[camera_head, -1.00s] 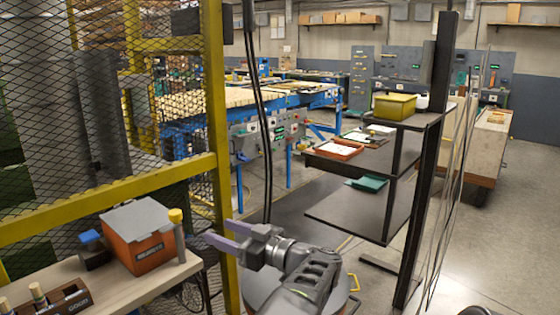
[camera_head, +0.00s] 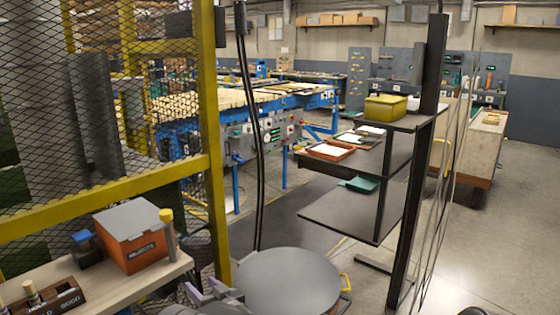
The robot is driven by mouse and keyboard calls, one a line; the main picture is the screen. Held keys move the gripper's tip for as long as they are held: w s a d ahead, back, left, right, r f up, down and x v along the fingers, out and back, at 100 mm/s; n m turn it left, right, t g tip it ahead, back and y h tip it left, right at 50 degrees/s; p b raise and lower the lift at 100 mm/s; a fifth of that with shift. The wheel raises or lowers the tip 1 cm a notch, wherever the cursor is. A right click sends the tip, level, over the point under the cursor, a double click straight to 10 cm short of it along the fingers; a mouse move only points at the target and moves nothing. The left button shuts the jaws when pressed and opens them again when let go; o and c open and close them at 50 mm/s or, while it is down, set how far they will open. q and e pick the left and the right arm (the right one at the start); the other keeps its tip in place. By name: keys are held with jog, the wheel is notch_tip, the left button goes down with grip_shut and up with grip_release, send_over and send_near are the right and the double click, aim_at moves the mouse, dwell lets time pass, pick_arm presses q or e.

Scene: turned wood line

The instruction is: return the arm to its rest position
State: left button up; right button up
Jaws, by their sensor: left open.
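My left gripper (camera_head: 205,293) shows at the bottom of the head view, with its two purple-grey fingers apart and nothing between them. It is low in the picture, right of the wooden bench (camera_head: 135,280) and in front of the round grey disc (camera_head: 290,280). Most of my left arm is cut off by the bottom edge. My right gripper is not in view.
On the bench are an orange box with a grey lid (camera_head: 137,245), a yellow-capped cylinder (camera_head: 168,232) and a dark wooden rack (camera_head: 50,298). A yellow mesh fence (camera_head: 110,192) stands behind.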

pick_arm(q)
jog(key=s+d+f+m+g+h, duration=0.1)
jog(key=s+f+h, duration=0.2)
jog(key=s+f, duration=0.35)
jog(key=s+f+m+g+h, duration=0.1)
jog(key=s+f+g+h, duration=0.15)
jog(key=f, duration=0.65)
jog(key=s+d+f+m+h, duration=0.1)
jog(key=s+f+h, duration=0.1)
jog(key=s+f, duration=0.45)
jog(key=s+d+f+g+h, duration=0.2)
jog(key=s+d, duration=0.2)
jog(key=s, duration=0.5)
jog(key=s+d+f+g+h, duration=0.2)
jog(key=s+d+g+h, duration=0.1)
jog(key=s, duration=0.6)
jog(key=s+d+f+g+h+p, duration=0.1)
jog(key=s+d+f+g+h, duration=0.1)
jog(key=s, duration=0.7)
jog(key=d+g, duration=0.1)
jog(key=d, duration=0.1)
jog(key=shift+s+d+f+m, duration=0.15)
jog(key=shift+d+f+m, duration=0.05)
jog(key=shift+d+m, duration=0.2)
